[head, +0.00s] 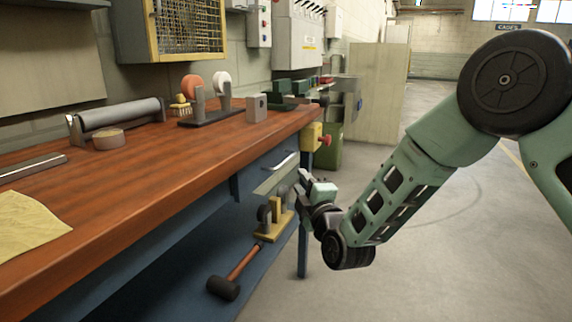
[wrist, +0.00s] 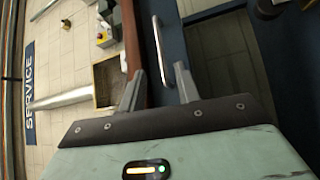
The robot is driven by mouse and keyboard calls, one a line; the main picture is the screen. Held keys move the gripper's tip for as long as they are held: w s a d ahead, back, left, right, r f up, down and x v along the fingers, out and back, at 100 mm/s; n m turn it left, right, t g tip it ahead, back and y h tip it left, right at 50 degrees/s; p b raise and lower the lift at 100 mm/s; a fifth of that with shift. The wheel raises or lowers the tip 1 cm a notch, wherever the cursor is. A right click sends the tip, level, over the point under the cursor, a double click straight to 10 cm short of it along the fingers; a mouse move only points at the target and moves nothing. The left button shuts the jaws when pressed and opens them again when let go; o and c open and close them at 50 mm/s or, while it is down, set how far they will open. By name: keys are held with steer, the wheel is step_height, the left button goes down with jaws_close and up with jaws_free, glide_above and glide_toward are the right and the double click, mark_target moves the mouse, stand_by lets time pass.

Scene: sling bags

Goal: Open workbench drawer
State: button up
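The workbench (head: 150,165) has a brown wooden top and a blue frame. Under its top, toward the far end, is a blue drawer front (head: 254,168) with a silver bar handle (head: 285,160). The drawer looks shut. My gripper (head: 304,183) is beside the drawer, on the aisle side, just past and below the handle in the head view. In the wrist view the handle (wrist: 160,48) runs lengthwise ahead of and between the fingertips of my gripper (wrist: 160,72). The fingers are apart and hold nothing. Contact with the handle cannot be told.
A mallet (head: 232,272) and a yellow-based tool (head: 274,218) lie on the lower shelf. A yellow box with a red button (head: 314,137) is at the bench end, close above my gripper. A green bin (head: 329,148) stands behind. The aisle floor (head: 400,275) is clear.

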mark_target(286, 159)
steer(key=b+x, duration=0.1)
steer(key=x, duration=1)
steer(key=shift+w+a, duration=0.25)
steer(key=shift+w, duration=0.05)
jaws_close()
